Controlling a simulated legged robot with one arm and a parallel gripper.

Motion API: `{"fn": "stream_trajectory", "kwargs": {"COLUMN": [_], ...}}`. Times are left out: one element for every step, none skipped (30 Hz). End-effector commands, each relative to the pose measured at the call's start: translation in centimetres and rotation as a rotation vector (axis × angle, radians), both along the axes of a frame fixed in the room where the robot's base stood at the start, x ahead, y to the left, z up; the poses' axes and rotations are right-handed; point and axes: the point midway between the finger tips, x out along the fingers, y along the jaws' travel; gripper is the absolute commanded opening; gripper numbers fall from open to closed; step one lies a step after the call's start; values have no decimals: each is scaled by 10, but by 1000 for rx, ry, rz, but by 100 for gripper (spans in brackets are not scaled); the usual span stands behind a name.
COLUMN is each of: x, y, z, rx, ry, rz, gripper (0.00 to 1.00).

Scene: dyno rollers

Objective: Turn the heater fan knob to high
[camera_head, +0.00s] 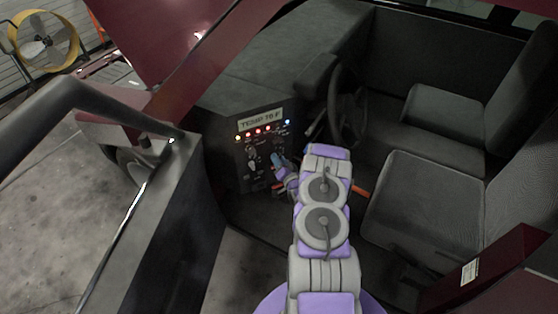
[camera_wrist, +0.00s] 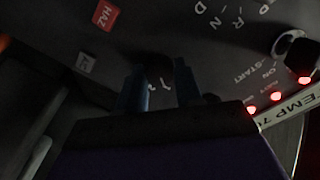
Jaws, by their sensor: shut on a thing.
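The control panel (camera_head: 244,172) is a dark dashboard face with a "TEMP 70.F" display, a row of lit lamps and several knobs. My gripper (camera_head: 277,160) reaches its right side from below. In the wrist view, the two blue fingers of my gripper (camera_wrist: 161,84) are shut on a dark knob (camera_wrist: 158,68), with one finger on each side. Faint white marks, perhaps a numeral, show beside it. The knob is in shadow, so its pointer setting and its identity as the heater fan knob cannot be read. In the head view the gripper hides it.
Another knob (camera_wrist: 296,53) with "ON" and "START" marks and a red HAZ button (camera_wrist: 105,14) are nearby. A steering wheel (camera_head: 348,108) stands right of the panel, with seats (camera_head: 420,205) farther right. The open door (camera_head: 165,225) is at left.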

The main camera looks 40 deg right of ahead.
Motion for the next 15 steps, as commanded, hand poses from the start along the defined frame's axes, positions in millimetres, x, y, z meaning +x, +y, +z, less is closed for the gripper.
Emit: {"fn": "stream_trajectory", "kwargs": {"x": [-1, -1, -1, -1, -1, -1, -1, -1, -1, -2, -2, -2, -2, -2, -2], "y": [-3, -3, -4, -4, -4, -4, -4, -4, -4, -4, -4, -4, -4, -5, -4], "z": [1, 1, 1, 1, 1, 0, 0, 0, 0, 0, 0, 0, -1, -1, -1], "rx": [42, 69, 106, 134, 162, 199, 227, 254, 292, 320, 347, 386, 413, 440, 479], "ry": [-10, -17, -25, -31, -37, -45, -52, -58, -66, -72, -79, -86, -92, -98, -106], "rz": [-7, -7, -7, -8, -8, -9, -9, -9, -9, -9, -9, -10, -9, -10, -10], "gripper": [4, 4, 4, 4, 4, 4, 4, 4, 4, 4, 4, 4, 4, 4, 4]}}
